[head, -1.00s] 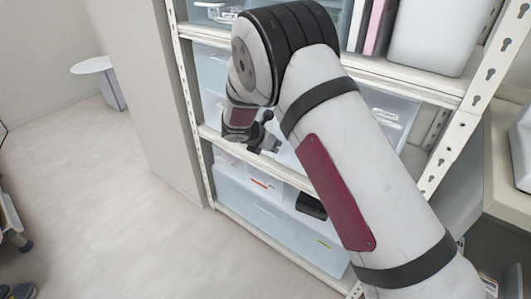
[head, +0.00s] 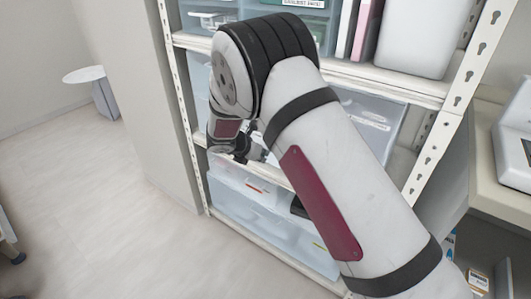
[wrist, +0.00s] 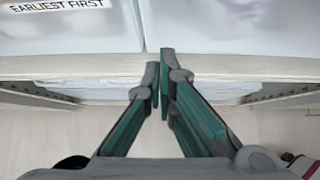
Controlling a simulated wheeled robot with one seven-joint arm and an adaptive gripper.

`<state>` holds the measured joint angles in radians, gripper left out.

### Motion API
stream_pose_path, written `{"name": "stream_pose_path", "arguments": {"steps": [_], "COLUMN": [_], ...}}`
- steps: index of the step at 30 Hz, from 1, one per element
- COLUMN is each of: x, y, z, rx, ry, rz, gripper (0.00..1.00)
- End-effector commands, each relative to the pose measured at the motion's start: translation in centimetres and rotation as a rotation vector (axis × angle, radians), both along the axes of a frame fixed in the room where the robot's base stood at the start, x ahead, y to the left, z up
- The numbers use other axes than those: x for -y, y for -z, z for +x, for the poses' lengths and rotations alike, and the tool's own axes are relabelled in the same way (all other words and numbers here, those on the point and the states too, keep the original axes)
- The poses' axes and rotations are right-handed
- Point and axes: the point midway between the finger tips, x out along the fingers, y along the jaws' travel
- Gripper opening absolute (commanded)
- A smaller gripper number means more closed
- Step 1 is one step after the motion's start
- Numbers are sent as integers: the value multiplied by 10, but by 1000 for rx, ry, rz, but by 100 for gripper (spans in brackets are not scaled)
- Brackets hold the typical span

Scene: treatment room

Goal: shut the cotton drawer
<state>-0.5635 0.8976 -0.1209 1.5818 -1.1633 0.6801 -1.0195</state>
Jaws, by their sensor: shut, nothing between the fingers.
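My gripper (head: 248,154) is at the front of the shelving, beside the middle shelf's edge, partly hidden by my arm. In the wrist view my gripper (wrist: 163,75) is shut and empty, with its fingertips at the shelf's front edge, below the gap between two pale drawer fronts. The left drawer front (wrist: 75,38) carries a label ending "EARLIEST FIRST". The right drawer front (wrist: 230,28) shows no label. No readable label says cotton, so I cannot tell which is the cotton drawer. In the head view a translucent drawer (head: 368,118) shows right of my arm; its lower part is hidden.
The shelf edge (wrist: 60,66) runs across the wrist view. Clear bins (head: 262,225) stand on the bottom shelf. A white upright (head: 462,90) bounds the shelving on the right, beside a counter (head: 490,160). The floor (head: 90,210) at left is open.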

Motion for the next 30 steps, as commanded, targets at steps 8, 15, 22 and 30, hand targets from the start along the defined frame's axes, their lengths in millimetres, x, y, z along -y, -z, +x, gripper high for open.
{"name": "stream_pose_path", "arguments": {"steps": [8, 15, 22, 30], "x": [-29, -41, -40, 30], "y": [-47, -67, -74, -146], "z": [-35, -52, -56, -88], "rx": [1, 1, 3, 82], "ry": [-2, -1, 14, 336], "rz": [2, 2, 9, 173], "gripper": [0, 0, 0, 0]}}
